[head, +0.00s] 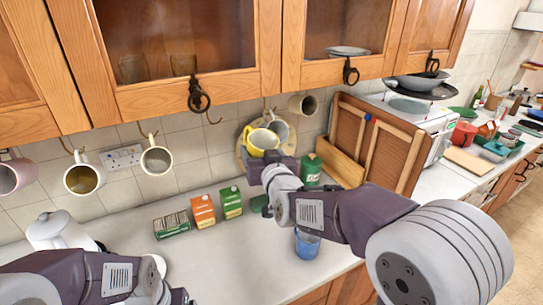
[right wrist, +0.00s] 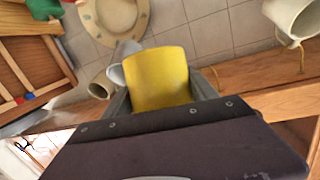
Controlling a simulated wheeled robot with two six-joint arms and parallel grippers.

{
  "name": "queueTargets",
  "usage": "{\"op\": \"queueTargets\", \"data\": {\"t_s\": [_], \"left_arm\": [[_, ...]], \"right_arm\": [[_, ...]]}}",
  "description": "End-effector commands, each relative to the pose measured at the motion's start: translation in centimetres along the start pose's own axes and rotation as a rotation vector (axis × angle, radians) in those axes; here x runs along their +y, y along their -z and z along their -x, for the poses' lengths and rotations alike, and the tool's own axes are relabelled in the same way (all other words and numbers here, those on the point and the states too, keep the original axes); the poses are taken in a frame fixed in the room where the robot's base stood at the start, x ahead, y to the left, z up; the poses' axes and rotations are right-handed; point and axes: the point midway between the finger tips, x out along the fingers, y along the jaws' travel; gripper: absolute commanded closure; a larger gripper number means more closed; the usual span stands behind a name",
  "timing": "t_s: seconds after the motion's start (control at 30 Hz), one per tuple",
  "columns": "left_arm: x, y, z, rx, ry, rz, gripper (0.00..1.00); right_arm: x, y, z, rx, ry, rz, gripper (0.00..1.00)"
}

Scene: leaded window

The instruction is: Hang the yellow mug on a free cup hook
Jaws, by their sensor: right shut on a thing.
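The yellow mug (head: 258,140) is up near the cup hooks under the wall cabinets, in front of a grey-white mug (head: 279,126). My right gripper (head: 268,157) is shut on it; in the right wrist view the yellow mug (right wrist: 160,78) sits between the fingers. Its handle is hard to make out. A bare cup hook (head: 213,119) shows left of the yellow mug, under the cabinet. It seems to show also in the right wrist view (right wrist: 216,76), beside the mug. My left arm is at the lower left; its gripper (head: 178,297) is only partly visible.
Several mugs hang along the cabinet edge, among them a white one (head: 156,160) and a beige one (head: 303,105). A round plate (head: 241,158) is behind the yellow mug. Cartons (head: 203,210), a green canister (head: 311,169) and a blue glass (head: 307,244) stand on the counter.

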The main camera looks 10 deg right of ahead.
Motion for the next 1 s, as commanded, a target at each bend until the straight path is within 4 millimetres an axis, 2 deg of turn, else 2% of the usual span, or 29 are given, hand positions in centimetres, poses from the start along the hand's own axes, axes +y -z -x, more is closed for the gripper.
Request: {"op": "queueTargets", "data": {"t_s": [0.27, 1.0], "left_arm": [[0.0, 0.1, 0.5, 0.0, 0.0, 0.0, 0.08], [0.1, 0.4, 3.6, 0.0, 0.0, 0.0, 0.08]], "right_arm": [[-0.2, 0.4, -0.8, 0.004, 0.0, 0.0, 0.9], [-1.5, 1.6, -6.0, 0.004, 0.0, 0.0, 0.9]]}}
